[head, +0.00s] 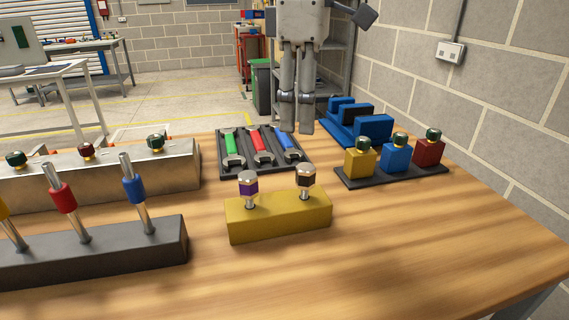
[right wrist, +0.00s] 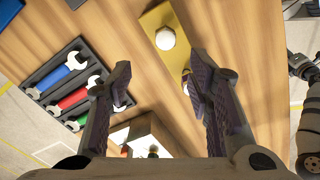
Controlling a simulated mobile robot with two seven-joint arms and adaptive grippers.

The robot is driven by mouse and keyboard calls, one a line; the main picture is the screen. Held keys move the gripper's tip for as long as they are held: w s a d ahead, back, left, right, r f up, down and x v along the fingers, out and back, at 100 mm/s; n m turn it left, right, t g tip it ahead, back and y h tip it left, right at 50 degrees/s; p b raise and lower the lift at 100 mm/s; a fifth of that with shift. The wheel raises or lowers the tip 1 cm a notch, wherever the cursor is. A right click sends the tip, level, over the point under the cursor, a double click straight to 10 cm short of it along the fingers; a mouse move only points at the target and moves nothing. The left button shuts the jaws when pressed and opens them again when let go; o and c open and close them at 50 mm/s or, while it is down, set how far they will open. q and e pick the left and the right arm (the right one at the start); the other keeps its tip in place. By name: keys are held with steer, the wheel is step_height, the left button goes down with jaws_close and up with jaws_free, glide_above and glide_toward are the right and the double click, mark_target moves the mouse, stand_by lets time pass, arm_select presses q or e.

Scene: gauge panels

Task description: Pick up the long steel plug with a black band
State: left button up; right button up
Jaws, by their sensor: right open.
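The steel plug with a black band (head: 305,181) stands upright at the right end of a yellow block (head: 280,216). In the right wrist view its pale round head (right wrist: 165,38) shows beyond the fingers. A similar plug with a purple band (head: 247,186) stands at the block's left end; in the right wrist view it is partly hidden by a finger. My right gripper (head: 296,130) points down, open and empty, above and behind the yellow block in the head view. It touches neither plug.
A dark tray of wrenches (head: 222,172) lies behind the yellow block. A blue stand (head: 373,128) and a dark base with coloured cubes (head: 350,180) are at right. A dark block with tall banded plugs (head: 110,258) and a metal block (head: 185,180) are at left. The front right is clear.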

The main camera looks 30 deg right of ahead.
mark_target(306, 167)
steer(key=f, duration=0.1)
steer(key=s+f, duration=0.1)
steer(key=f, duration=0.1)
steer(key=shift+s+f, duration=0.35)
steer(key=f, duration=0.7)
steer(key=shift+w+d, duration=0.1)
steer(key=shift+w, duration=0.1)
jaws_close()
